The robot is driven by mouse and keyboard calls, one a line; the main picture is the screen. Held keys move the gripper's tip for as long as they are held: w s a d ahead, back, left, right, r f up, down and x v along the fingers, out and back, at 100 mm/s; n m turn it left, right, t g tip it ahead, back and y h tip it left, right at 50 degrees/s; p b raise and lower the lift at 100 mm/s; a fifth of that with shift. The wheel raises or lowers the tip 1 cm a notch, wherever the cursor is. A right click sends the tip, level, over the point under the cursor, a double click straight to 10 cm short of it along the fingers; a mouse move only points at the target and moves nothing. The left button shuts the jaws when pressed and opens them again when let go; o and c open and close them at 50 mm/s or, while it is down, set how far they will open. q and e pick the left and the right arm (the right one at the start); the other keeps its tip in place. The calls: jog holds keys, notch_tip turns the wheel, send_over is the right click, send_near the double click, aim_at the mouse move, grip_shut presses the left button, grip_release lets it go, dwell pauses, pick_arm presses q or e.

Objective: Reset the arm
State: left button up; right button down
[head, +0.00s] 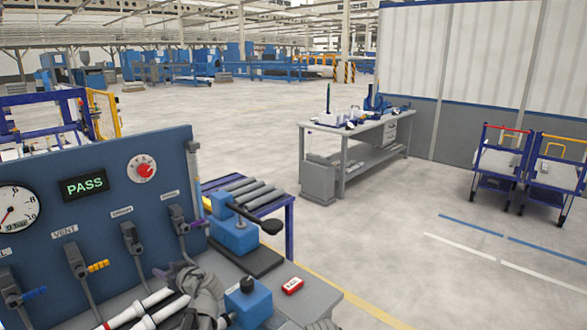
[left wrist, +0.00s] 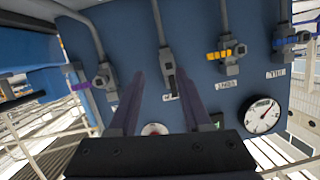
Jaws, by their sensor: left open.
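My left gripper (head: 175,268) is in front of the lower right part of a blue test panel (head: 100,160) in the head view. In the left wrist view my left gripper (left wrist: 158,72) points towards the panel (left wrist: 195,55), which appears upside down. A valve with a dark handle (left wrist: 168,62) shows close to the fingertips; I cannot tell whether they touch it. The panel's display (head: 84,186) reads PASS. My right gripper is not in view.
The panel carries a gauge (head: 14,210), a red knob (head: 142,169) and several valves. A roller rack (head: 250,191) stands behind.

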pick_arm(q)
jog(key=s+d+f+m+g+h+p, duration=0.1)
jog(key=s+d+f+m+g+h, duration=0.2)
jog(key=s+d, duration=0.5)
jog(key=s+d+f+m+g+h+p, duration=0.1)
jog(key=s+d+f+m+g+h, duration=0.2)
jog(key=s+d, duration=0.5)
jog(key=s+d+f+m+g+h+p, duration=0.1)
jog(key=s+d+f+m+h, duration=0.3)
jog(key=s+d, duration=0.5)
jog(key=d+f+m+g, duration=0.1)
jog(key=d+f+m, duration=0.1)
jog(key=d, duration=0.6)
jog(key=shift+m+g+h, duration=0.4)
jog(key=shift+m, duration=0.1)
